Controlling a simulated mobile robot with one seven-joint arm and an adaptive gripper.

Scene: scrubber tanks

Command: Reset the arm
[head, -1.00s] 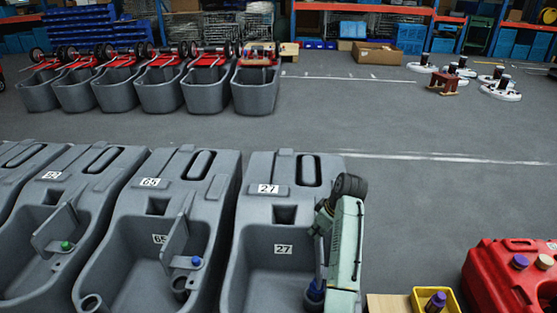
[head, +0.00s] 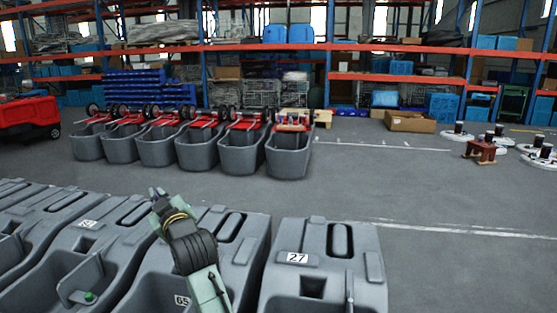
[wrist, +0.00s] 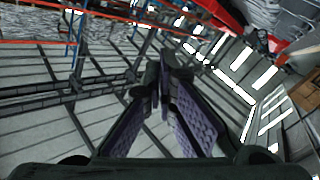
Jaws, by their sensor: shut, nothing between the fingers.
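My arm rises from the bottom of the head view, and my gripper (head: 158,196) is at its upper end, in front of the grey tank marked 65 (head: 235,262). In the wrist view my gripper (wrist: 165,70) shows its two dark fingers with purple pads converging at the tips. It is shut with nothing between the fingers. Beyond it the wrist view shows the ceiling beams, bright windows and tilted shelving, with no object close to the fingertips. The grey tank marked 27 (head: 355,262) stands to the right of my arm.
More grey tanks (head: 30,215) stand in a row at the left. Behind is a row of grey tubs (head: 240,155) with red frames. Grey floor (head: 420,200) is open between.

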